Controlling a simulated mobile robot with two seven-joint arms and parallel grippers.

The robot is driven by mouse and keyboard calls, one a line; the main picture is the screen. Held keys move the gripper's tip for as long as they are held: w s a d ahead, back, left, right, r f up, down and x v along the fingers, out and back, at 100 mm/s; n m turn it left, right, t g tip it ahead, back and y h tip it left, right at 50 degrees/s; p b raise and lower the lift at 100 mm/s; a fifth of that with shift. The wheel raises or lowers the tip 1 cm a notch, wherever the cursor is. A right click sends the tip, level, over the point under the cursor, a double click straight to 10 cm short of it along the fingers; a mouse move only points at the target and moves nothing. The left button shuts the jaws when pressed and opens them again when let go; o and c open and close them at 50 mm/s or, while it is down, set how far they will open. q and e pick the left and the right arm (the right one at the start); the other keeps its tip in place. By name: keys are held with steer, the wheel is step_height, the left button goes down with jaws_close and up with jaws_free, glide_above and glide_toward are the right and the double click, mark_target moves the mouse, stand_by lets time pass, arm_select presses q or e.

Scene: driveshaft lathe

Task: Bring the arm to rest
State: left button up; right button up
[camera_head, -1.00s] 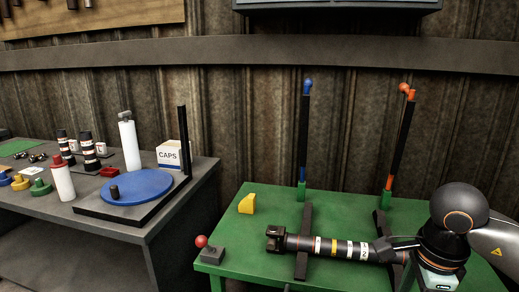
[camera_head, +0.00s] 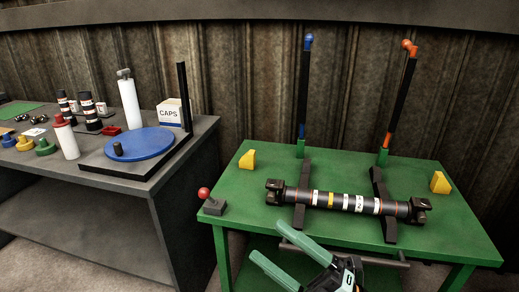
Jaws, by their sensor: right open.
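My right gripper (camera_head: 290,252) is at the bottom of the head view, in front of the green table. Its two pale green fingers are spread apart with nothing between them. The driveshaft (camera_head: 345,202), black with white, yellow and red bands, lies across two dark supports on the green table (camera_head: 235,236). The gripper is apart from the shaft. My left gripper is not in view.
Two upright posts, blue-tipped (camera_head: 304,95) and orange-tipped (camera_head: 402,100), stand behind the shaft. Yellow blocks (camera_head: 248,160) and a red-knobbed lever (camera_head: 213,203) sit on the table. A grey bench (camera_head: 165,185) at left holds a blue disc (camera_head: 140,143), bottles and a CAPS box (camera_head: 170,113).

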steer(key=w+d+f+m+t+h, duration=0.1)
steer(key=d+f+m+t+h, duration=0.25)
steer(key=f+m+h, duration=0.45)
steer(key=w+d+f+m+t+h, duration=0.15)
steer(key=d+f+m+h, duration=0.3)
steer(key=f+m, duration=0.55)
steer(key=s+d+f+m+g+h, duration=0.3)
steer(key=s+f+m+g+h, duration=0.35)
steer(key=s+f, duration=0.9)
arm_select(q)
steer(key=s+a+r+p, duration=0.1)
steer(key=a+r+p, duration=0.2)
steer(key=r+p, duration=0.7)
steer(key=p, duration=0.4)
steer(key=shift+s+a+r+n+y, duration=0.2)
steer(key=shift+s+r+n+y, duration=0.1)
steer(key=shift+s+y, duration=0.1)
arm_select(e)
step_height(320, 180, up, 10)
steer(key=d+m+y, duration=0.1)
steer(key=d+m, duration=0.1)
steer(key=d, duration=0.1)
steer(key=shift+w, duration=0.4)
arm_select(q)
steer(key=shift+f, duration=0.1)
